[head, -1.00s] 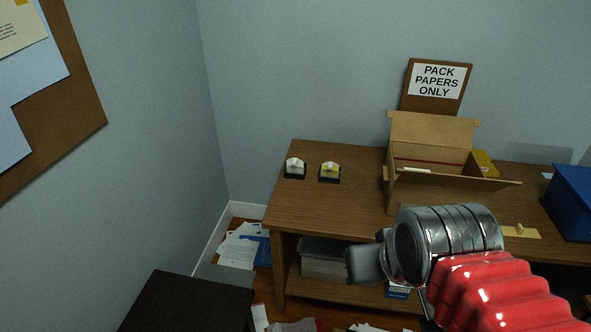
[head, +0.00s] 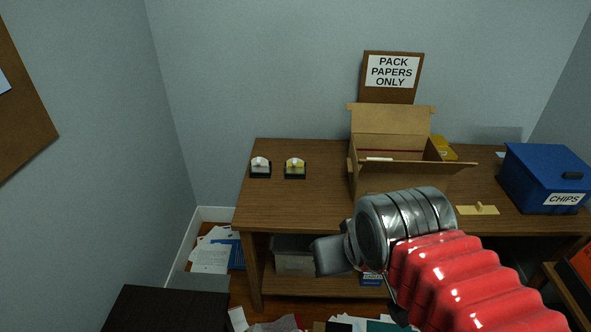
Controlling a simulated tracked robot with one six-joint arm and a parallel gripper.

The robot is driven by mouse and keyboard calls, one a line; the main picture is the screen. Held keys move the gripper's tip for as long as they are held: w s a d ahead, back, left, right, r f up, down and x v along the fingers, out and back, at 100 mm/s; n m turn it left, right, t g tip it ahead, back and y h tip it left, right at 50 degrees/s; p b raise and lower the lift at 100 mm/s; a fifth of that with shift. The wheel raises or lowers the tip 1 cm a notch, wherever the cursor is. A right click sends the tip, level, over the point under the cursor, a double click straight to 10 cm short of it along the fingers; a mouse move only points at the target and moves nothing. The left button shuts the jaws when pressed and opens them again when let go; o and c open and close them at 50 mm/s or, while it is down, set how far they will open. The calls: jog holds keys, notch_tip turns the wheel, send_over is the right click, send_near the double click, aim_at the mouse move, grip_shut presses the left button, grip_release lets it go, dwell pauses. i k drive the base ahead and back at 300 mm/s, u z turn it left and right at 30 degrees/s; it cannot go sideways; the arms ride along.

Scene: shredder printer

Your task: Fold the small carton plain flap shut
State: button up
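The small cardboard carton (head: 392,178) stands open on the wooden table. Its back flap stands up behind the opening, and a front flap sticks out towards me and to the right. Something pale and a red line show inside; I cannot tell which flap is the plain one. My gripper (head: 330,256) is in front of the table, below and to the left of the carton, apart from it. It points left, and its fingers are seen too edge-on to tell whether they are open.
The table (head: 300,205) also bears two tape dispensers (head: 278,168), a yellow object (head: 443,149) behind the carton, a flat tan piece (head: 478,210) and a blue CHIPS box (head: 545,180). A "PACK PAPERS ONLY" sign (head: 392,72) stands behind. Papers (head: 212,255) litter the floor at left.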

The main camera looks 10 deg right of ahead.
aim_at(376, 166)
jog(key=z, duration=0.45)
jog(key=i, duration=1)
jog(key=z, duration=0.2)
